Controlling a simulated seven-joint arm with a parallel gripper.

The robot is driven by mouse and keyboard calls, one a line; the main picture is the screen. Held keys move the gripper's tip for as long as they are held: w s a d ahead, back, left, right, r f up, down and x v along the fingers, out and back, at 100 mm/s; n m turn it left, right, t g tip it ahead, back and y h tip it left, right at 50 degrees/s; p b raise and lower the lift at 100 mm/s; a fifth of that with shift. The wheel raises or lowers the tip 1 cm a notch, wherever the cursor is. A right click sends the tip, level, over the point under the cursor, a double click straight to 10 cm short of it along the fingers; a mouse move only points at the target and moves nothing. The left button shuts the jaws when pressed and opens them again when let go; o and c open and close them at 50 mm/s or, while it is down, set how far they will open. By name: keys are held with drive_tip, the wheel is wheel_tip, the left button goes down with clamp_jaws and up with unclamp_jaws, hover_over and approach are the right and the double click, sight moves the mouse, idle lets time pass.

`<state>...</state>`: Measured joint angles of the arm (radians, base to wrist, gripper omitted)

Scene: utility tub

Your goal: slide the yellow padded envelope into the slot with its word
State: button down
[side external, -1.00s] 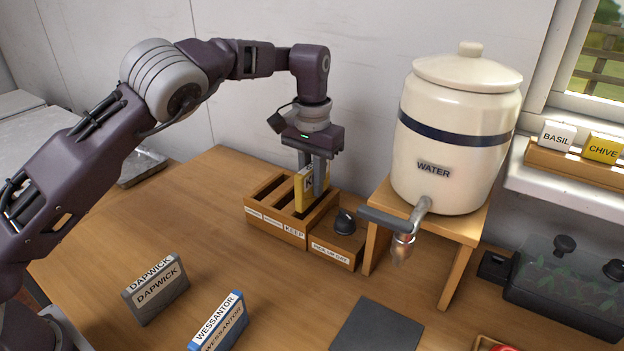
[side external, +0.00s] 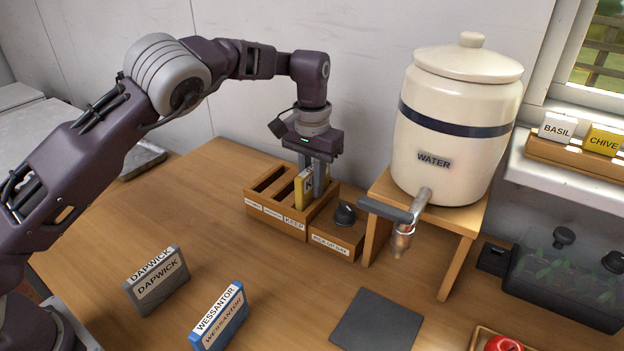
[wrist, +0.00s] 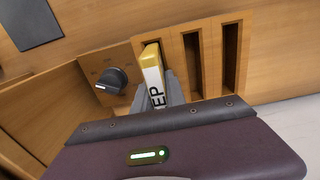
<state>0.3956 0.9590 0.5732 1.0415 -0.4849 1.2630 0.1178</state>
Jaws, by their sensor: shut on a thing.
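The yellow padded envelope (side external: 303,190) stands upright, partly down in the right-hand slot of the wooden slotted box (side external: 278,222), the slot whose front label reads KEEP. My gripper (side external: 312,180) is shut on the envelope from above, its fingers close to the top of the box. In the wrist view the envelope (wrist: 153,72) shows a white label ending in "EP", and my gripper (wrist: 164,92) holds it at the slot nearest the dial. The other two slots (wrist: 212,58) look empty. The envelope's lower part is hidden inside the box.
A block with a black dial (side external: 344,214) adjoins the box on the right. A WATER crock (side external: 455,130) with a tap stands on a wooden stand beyond it. DAPWICK (side external: 157,282) and WESSANTOR (side external: 220,318) packets stand at the front. The left tabletop is clear.

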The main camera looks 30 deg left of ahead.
drive_tip(key=shift+f, duration=0.1)
drive_tip(key=c, duration=1.3)
unclamp_jaws()
wheel_tip(320, 180, up, 7)
drive_tip(key=shift+r, duration=0.1)
drive_tip(key=s+a+r+n+t+h, duration=0.1)
drive_tip(key=s+a+r, duration=0.2)
drive_tip(key=s+r, duration=0.45)
drive_tip(key=s+a+r+n+t+h, duration=0.1)
drive_tip(key=s+a+r+t, duration=0.1)
drive_tip(key=s+a+r, duration=0.4)
drive_tip(key=s+f+t, duration=0.1)
drive_tip(key=s, duration=0.6)
drive_tip(key=s+f+m+y, duration=0.1)
drive_tip(key=s+f, duration=0.1)
drive_tip(key=s, duration=0.6)
drive_tip(key=s+f+m+t+y, duration=0.1)
drive_tip(key=s+f, duration=0.1)
drive_tip(key=s, duration=0.6)
drive_tip(key=shift+s+d+f+t, duration=0.15)
drive_tip(key=shift+s+d+t, duration=0.15)
drive_tip(key=shift+d, duration=0.1)
